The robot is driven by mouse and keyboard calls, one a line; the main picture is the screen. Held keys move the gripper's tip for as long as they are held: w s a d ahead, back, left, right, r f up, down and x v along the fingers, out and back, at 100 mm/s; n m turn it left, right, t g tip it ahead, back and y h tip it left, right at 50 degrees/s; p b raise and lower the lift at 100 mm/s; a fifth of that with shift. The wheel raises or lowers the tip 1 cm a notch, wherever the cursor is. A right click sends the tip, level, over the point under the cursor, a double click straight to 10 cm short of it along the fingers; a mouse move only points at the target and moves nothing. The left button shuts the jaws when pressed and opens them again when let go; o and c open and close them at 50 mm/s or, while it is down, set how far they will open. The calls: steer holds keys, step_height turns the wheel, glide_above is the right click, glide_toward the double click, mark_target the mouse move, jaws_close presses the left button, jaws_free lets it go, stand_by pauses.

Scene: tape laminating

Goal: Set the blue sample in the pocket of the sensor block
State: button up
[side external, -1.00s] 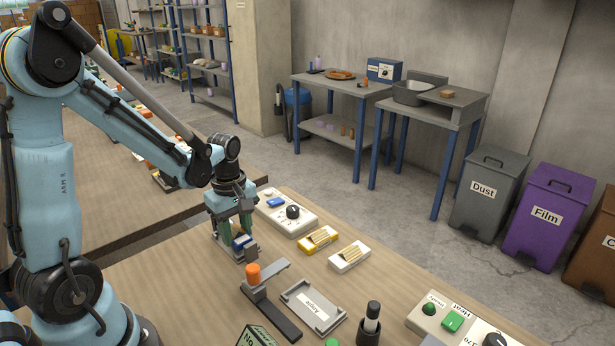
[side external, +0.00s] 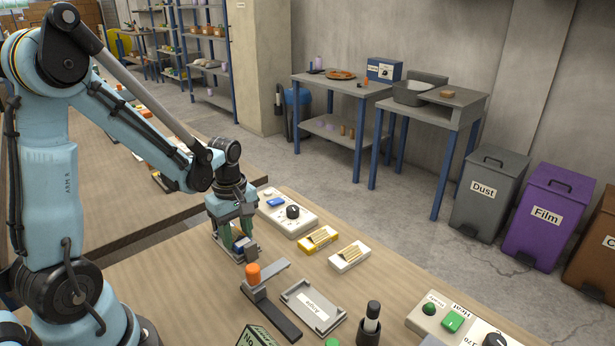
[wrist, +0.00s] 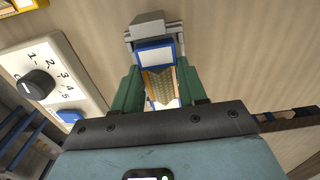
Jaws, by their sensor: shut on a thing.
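My gripper (side external: 238,243) points down at the left of the wooden table, its green fingers shut on the blue sample (side external: 248,246). In the wrist view the fingers (wrist: 160,88) sit on either side of the sample (wrist: 155,54), which shows a blue rim and a pale face. A grey block (wrist: 147,27), which looks like the sensor block, stands just beyond the sample. In the side view its grey base (side external: 228,246) lies under the gripper. The pocket is hidden, and I cannot tell whether the sample is resting in it.
A white dial box (side external: 290,218) with a blue button is close behind the gripper. Yellow (side external: 318,240) and white (side external: 349,257) boxes stand to the right. A stand with an orange knob (side external: 253,273) and a grey tray (side external: 313,307) are nearer the camera.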

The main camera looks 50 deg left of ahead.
steer(key=shift+f, duration=0.35)
stand_by(0.3)
steer(key=o, duration=1.1)
steer(key=shift+o, duration=0.2)
steer(key=shift+r, duration=0.1)
step_height(320, 180, up, 12)
